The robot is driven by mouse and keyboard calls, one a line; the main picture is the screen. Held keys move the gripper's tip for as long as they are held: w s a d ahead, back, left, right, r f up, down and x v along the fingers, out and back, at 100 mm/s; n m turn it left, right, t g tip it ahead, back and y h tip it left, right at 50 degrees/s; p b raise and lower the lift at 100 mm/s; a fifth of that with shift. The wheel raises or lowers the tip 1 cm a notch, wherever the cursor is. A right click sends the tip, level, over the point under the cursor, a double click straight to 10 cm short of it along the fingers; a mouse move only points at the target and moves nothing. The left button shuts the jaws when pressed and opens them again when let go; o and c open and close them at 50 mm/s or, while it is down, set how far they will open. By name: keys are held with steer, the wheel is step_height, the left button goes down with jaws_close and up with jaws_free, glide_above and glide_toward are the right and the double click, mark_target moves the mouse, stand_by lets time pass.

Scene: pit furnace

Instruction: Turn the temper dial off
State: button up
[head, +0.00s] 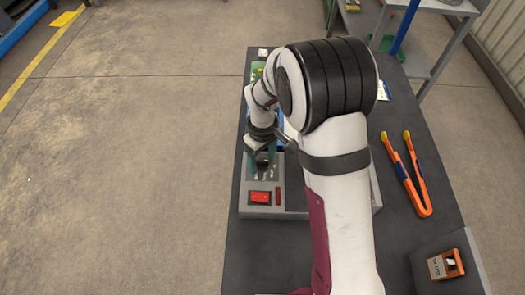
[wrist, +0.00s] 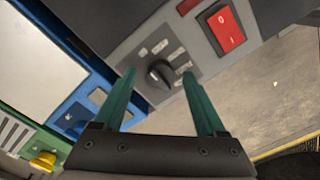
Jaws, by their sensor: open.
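The temper dial is a dark round knob (wrist: 160,73) with a raised grip bar, on a grey control panel (wrist: 196,62). Small pale label marks surround it. In the wrist view my gripper (wrist: 158,80) is open, with one green finger on each side of the dial. I cannot tell whether the fingers touch it. In the head view my gripper (head: 260,160) is over the panel, and my arm hides much of the unit. A red rocker switch (wrist: 226,29) sits on the same panel; it also shows in the head view (head: 260,197).
Orange-handled tongs (head: 418,185) lie on the dark bench (head: 265,245), right of my arm. An orange-framed box (head: 445,264) is at the bench's lower right. A blue panel (wrist: 80,110) and a green panel with a yellow button (wrist: 43,160) adjoin the grey one. Floor at left is clear.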

mark_target(263, 161)
step_height(263, 161, up, 16)
steer(key=shift+f, duration=0.25)
steer(key=s+d+m+y, duration=0.1)
steer(key=s+d+m, duration=0.3)
steer(key=s+m, duration=0.3)
steer(key=s+d+m, duration=0.4)
steer(key=s+m, duration=0.3)
steer(key=s, duration=1.1)
steer(key=shift+r+m+y, duration=0.25)
steer(key=shift+m+y, duration=0.15)
